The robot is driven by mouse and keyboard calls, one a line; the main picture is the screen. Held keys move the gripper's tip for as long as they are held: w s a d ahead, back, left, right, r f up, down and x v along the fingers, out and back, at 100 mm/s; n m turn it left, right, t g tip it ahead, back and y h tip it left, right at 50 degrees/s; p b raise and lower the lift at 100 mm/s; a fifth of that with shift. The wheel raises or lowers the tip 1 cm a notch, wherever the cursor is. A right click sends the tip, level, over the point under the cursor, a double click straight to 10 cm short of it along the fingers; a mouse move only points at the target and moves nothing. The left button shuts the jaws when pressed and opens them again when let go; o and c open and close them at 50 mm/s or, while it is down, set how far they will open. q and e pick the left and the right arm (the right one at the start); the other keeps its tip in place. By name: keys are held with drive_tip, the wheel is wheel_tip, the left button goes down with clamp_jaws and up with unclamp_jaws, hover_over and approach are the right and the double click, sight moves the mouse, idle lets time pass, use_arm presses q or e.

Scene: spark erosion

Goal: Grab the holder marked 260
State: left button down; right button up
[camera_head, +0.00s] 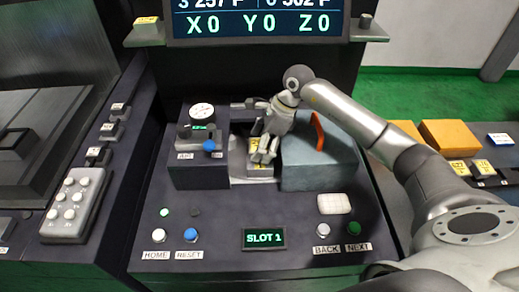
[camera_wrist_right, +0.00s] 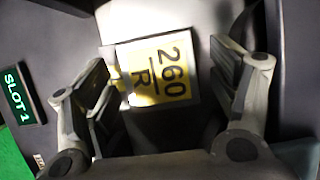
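My right gripper (camera_wrist_right: 164,82) is open, with one finger on each side of the holder and visible gaps between. It also shows in the head view (camera_head: 266,150), reaching down into the recess. My left gripper is not in view.
A grey block with an orange handle (camera_head: 318,155) stands close on the right. A panel with buttons and a "SLOT 1" display (camera_head: 264,238) lies in front. More yellow-labelled holders (camera_head: 460,168) sit at far right.

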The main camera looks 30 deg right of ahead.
drive_tip(key=c, duration=1.2)
drive_tip(key=shift+r, duration=0.1)
